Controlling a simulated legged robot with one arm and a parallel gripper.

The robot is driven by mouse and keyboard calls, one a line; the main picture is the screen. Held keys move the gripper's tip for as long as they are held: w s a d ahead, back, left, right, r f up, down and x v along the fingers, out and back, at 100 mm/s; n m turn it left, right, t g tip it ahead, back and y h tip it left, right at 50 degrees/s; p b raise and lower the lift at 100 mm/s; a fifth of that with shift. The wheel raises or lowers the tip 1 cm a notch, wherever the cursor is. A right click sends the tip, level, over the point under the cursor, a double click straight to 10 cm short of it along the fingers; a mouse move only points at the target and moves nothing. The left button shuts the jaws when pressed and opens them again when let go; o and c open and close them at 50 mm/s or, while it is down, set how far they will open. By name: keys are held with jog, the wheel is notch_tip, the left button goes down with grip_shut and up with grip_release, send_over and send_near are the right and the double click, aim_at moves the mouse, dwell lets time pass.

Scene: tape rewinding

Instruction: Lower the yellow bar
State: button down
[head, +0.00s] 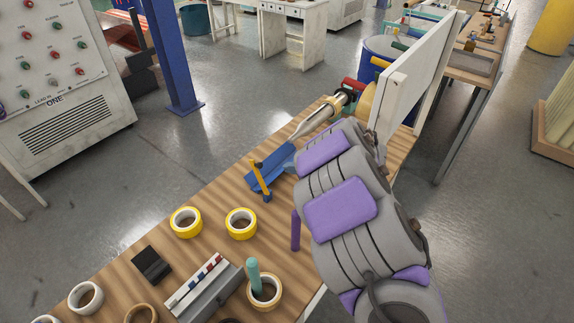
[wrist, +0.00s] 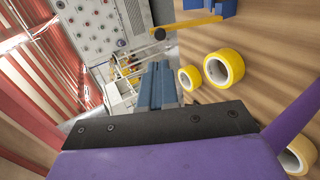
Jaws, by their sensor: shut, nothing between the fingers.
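The yellow bar (head: 260,177) is a slim bar at the blue holder (head: 264,184) on the wooden bench. In the wrist view, the yellow bar (wrist: 188,24) runs left from the blue holder (wrist: 222,8) to a dark round knob. My gripper (head: 273,160) is just right of the bar in the head view, partly hidden by my grey and purple arm. In the wrist view, my gripper (wrist: 157,68) shows blue-grey fingers together and empty, below the knob end and apart from the bar in the picture. Whether they touch is unclear.
Yellow tape rolls (head: 186,222) lie on the bench (head: 215,205). A metal shaft (head: 318,120) and white panel (head: 415,75) stand beyond my gripper. A black block (head: 151,264), grey tray (head: 212,290) and more rolls lie at the near end. A blue post (head: 172,55) rises from the floor.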

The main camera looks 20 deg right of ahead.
aim_at(260, 166)
jog(key=b+x, duration=0.2)
jog(key=x, duration=0.9)
jog(key=shift+w+a+f, duration=0.15)
jog(key=shift+w, duration=0.2)
jog(key=shift+w+a+f, duration=0.1)
jog(key=shift+w+a, duration=0.05)
jog(key=shift+a, duration=0.25)
jog(key=shift+d, duration=0.45)
